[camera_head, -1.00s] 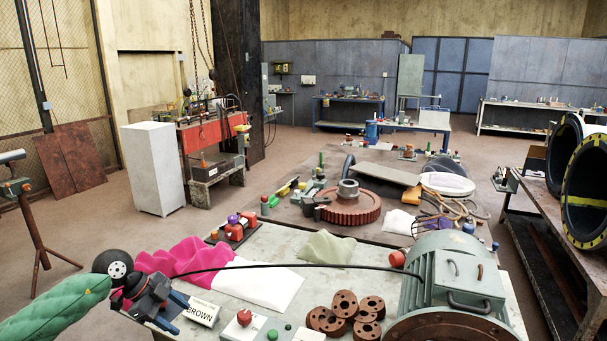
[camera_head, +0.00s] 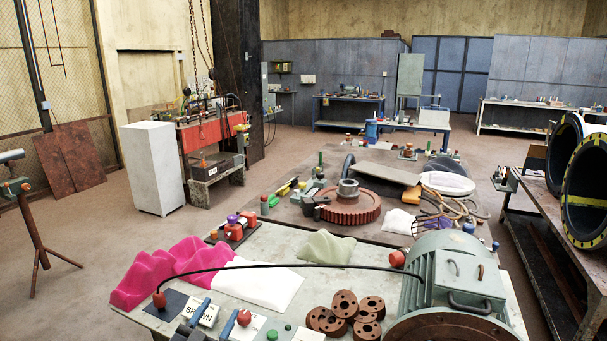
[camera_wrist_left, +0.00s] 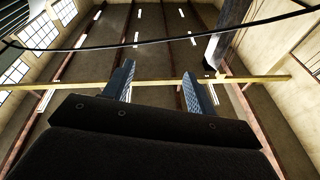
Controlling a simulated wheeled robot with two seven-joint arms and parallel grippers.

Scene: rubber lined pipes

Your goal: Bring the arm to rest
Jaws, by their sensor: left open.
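My left gripper (camera_head: 221,306) is at the bottom edge of the head view, with two blue fingers apart and nothing between them. Its dark body is mostly cut off by the frame edge. In the left wrist view the open fingers (camera_wrist_left: 158,70) point up toward the ceiling, with a black cable crossing behind them. In the head view the fingers partly cover the white BROWN sign (camera_head: 204,318) on the near table. I cannot tell whether they touch it. My right gripper is not in view.
The near table (camera_head: 290,240) holds pink cloth (camera_head: 175,263), white cloth (camera_head: 255,285), several brown flanges (camera_head: 345,315) and a large green motor (camera_head: 445,275). A black cable (camera_head: 270,265) arches from a red knob (camera_head: 159,300) to the motor.

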